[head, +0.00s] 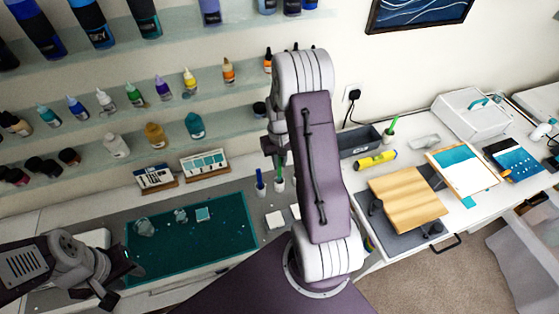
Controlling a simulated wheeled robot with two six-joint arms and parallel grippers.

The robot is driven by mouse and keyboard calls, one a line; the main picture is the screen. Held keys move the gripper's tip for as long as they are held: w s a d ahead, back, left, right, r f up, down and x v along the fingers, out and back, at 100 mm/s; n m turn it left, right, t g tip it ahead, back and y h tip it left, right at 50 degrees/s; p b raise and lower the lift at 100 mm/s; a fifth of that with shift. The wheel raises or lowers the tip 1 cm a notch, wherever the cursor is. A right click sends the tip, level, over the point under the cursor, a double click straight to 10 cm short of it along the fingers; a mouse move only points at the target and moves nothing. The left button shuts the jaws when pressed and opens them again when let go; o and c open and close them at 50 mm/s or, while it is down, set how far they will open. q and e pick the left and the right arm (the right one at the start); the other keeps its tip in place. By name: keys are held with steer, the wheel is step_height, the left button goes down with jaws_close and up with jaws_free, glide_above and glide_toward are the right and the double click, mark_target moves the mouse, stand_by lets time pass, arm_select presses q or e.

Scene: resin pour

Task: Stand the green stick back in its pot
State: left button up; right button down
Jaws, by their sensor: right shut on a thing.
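My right gripper (279,158), partly hidden behind its own arm, points down over the grey strip at the back of the desk. It is shut on what looks like the green stick (279,171), whose upper part it covers. A pale lower part shows under the green; I cannot tell whether this is the stick's end or a pot. Another green stick (393,122) leans in a small pot (388,134) at the right. My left gripper (119,279) is open and empty near the teal mat's left edge.
The teal mat (190,253) bears clear lumps and a small pale square. White squares (275,219) lie beside it. A dark tray (359,143), yellow tube (376,161) and wooden board (408,199) are to the right. Shelves of bottles (130,70) line the wall.

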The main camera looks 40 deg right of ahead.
steer(key=shift+f+b, duration=1.15)
steer(key=shift+f, duration=0.8)
steer(key=c, duration=1.3)
jaws_free()
steer(key=shift+w+r, duration=0.1)
steer(key=shift+r, duration=0.2)
step_height(320, 180, up, 9)
steer(key=shift+f+b, duration=0.2)
steer(key=shift+b, duration=0.7)
